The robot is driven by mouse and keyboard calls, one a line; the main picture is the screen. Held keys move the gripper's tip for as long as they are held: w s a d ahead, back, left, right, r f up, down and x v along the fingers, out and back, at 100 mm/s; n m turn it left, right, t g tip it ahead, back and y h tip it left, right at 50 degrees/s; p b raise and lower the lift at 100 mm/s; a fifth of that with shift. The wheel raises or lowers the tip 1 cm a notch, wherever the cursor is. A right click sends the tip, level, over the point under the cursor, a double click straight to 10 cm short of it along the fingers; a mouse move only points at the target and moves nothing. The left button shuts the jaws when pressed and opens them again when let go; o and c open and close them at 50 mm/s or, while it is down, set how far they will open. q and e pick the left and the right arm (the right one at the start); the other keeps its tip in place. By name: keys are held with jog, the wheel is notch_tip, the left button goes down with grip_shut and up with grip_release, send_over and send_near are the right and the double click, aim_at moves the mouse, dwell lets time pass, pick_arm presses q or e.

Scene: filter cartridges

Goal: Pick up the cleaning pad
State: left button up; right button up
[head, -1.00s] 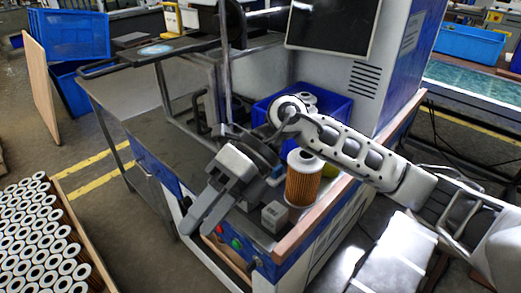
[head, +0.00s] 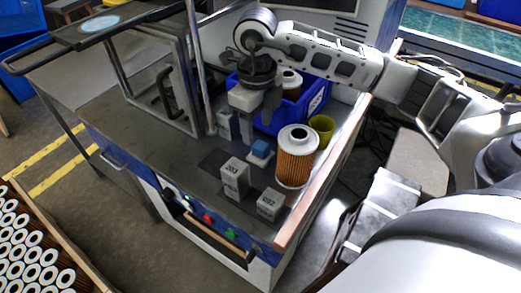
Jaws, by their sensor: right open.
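The cleaning pad (head: 261,150), a small block with a blue top and pale base, lies on the grey workbench left of an orange pleated filter cartridge (head: 296,160). My right gripper (head: 258,128) points down with its fingers apart, just above and behind the pad in the picture. Nothing shows between its fingers, and it appears clear of the pad. My left gripper is not in view.
Small labelled boxes stand in front (head: 235,178) and at the front right (head: 270,203). A blue bin (head: 317,100) holding a cartridge and a yellow-green cup (head: 321,128) stand behind. A glass-sided frame (head: 155,80) is at left. The left bench front is clear.

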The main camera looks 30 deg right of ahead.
aim_at(261, 144)
jog(key=shift+s+d+f+p, duration=0.1)
jog(key=shift+f+p, duration=0.05)
jog(key=shift+f, duration=0.85)
jog(key=shift+s+f+p, duration=0.15)
jog(key=shift+f+p, duration=0.05)
jog(key=shift+f, duration=0.85)
jog(key=shift+s+d+f+p, duration=0.1)
jog(key=shift+f+p, duration=0.05)
jog(key=shift+f, duration=0.85)
jog(key=c, duration=1.1)
